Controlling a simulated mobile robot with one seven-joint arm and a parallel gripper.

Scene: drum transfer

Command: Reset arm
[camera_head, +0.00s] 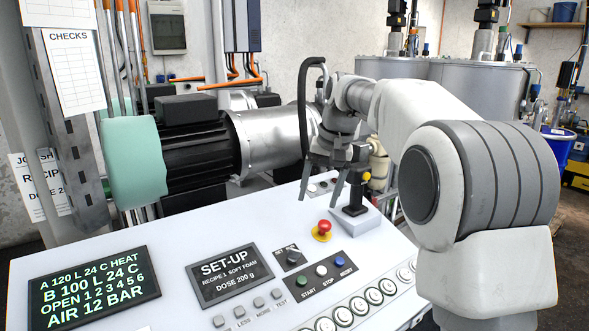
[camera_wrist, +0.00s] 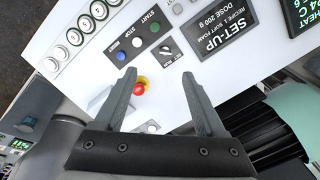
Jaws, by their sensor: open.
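My gripper (camera_head: 321,180) hangs above the back edge of the white control panel (camera_head: 120,240), just left of the black joystick (camera_head: 354,190) with a yellow button. Its two grey fingers are spread apart with nothing between them. In the wrist view my gripper (camera_wrist: 162,92) shows open over the panel, with the red emergency button (camera_wrist: 140,89) near the left finger. My arm reaches in from the right side of the head view and is bent.
The panel carries a SET-UP screen (camera_head: 230,275), a green-text display (camera_head: 90,287) and several buttons. Behind it stand a black motor with a silver cylinder (camera_head: 265,140) and large grey tanks (camera_head: 475,95).

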